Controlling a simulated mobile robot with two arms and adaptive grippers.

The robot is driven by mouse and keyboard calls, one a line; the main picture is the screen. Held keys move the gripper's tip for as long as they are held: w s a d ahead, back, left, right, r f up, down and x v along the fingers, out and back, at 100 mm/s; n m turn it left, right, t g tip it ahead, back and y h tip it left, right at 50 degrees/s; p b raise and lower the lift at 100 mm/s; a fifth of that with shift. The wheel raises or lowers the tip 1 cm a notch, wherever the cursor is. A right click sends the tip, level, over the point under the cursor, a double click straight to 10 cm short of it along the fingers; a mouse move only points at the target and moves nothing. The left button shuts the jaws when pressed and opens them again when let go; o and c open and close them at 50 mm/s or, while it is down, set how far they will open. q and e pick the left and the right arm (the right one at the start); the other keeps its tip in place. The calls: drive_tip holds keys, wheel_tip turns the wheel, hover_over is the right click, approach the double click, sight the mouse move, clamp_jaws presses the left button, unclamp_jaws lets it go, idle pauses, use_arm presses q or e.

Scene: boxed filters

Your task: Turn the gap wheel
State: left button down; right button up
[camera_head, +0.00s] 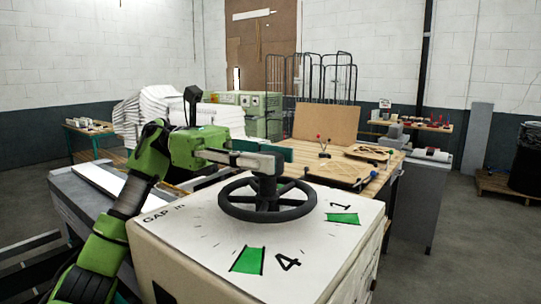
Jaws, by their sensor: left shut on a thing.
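The gap wheel (243,213) is a black spoked handwheel lying flat on top of a white box-shaped cabinet (190,235). The cabinet top has the printed word GAP, tick marks, a green patch by a 1 on the right and a green patch by a 4 at the front. My green left arm comes in from the left. My left gripper (268,163) is above the wheel's middle, shut on the gap wheel. The exact grip spot is partly hidden by the fingers. My right gripper is not in view.
A wooden workbench (300,158) with an upright brown board (326,123) stands behind the cabinet. Green boxes (262,115) and white stacked material (160,105) are behind my arm. A shelf table (420,127) is at the back right. The floor on the right is open.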

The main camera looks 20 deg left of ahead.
use_arm(q)
drive_tip(key=c, duration=1.4)
unclamp_jaws()
drive_tip(key=a, duration=0.4)
drive_tip(key=w+a, duration=0.1)
drive_tip(key=a, duration=0.6)
drive_tip(key=shift+w+a, duration=0.3)
drive_tip(key=shift+a, duration=0.2)
drive_tip(key=shift+f, duration=0.1)
